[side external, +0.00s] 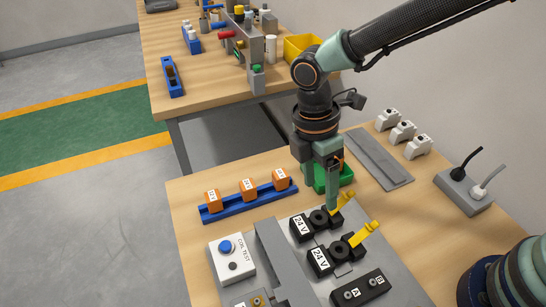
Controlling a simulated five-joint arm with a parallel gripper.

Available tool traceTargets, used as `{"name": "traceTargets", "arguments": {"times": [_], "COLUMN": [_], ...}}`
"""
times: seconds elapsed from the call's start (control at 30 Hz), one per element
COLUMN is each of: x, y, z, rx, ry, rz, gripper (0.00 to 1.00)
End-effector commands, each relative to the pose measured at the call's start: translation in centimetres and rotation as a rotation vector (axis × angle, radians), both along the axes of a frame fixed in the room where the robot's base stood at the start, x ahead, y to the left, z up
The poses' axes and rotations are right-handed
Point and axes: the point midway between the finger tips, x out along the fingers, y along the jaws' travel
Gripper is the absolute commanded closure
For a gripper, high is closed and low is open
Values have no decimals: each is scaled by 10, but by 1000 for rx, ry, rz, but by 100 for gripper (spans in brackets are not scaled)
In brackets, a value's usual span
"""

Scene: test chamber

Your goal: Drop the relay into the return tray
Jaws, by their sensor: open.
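Three orange relays (248,188) with white labels stand in a row on a blue rack (247,202) at the left of the near table. A green tray (346,177) sits behind my gripper, which hides part of it; I cannot see all of its inside. My gripper (321,195) points down, open, in front of the green tray and just above the rear of two black 24 V sockets (302,228). I see no orange relay between its fingers. Each socket has a yellow lever (366,233) standing tilted at its right.
A white coil test box (232,259) and a grey upright block (275,258) stand in front. A black terminal block (360,290), grey plate (379,160), white pieces (403,132) and a power strip (464,190) lie rightward. A yellow bin (300,46) is on the far table.

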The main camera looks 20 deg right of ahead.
Motion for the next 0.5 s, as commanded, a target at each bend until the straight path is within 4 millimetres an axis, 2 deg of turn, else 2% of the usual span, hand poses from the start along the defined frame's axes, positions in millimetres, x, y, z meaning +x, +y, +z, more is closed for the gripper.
{"name": "traceTargets", "arguments": {"times": [0.2,0.5], "x": [6,9], "y": [4,7], "z": [38,66], "rx": [2,1], "ry": [-4,-1], "rz": [0,0], "gripper": [29,29]}}
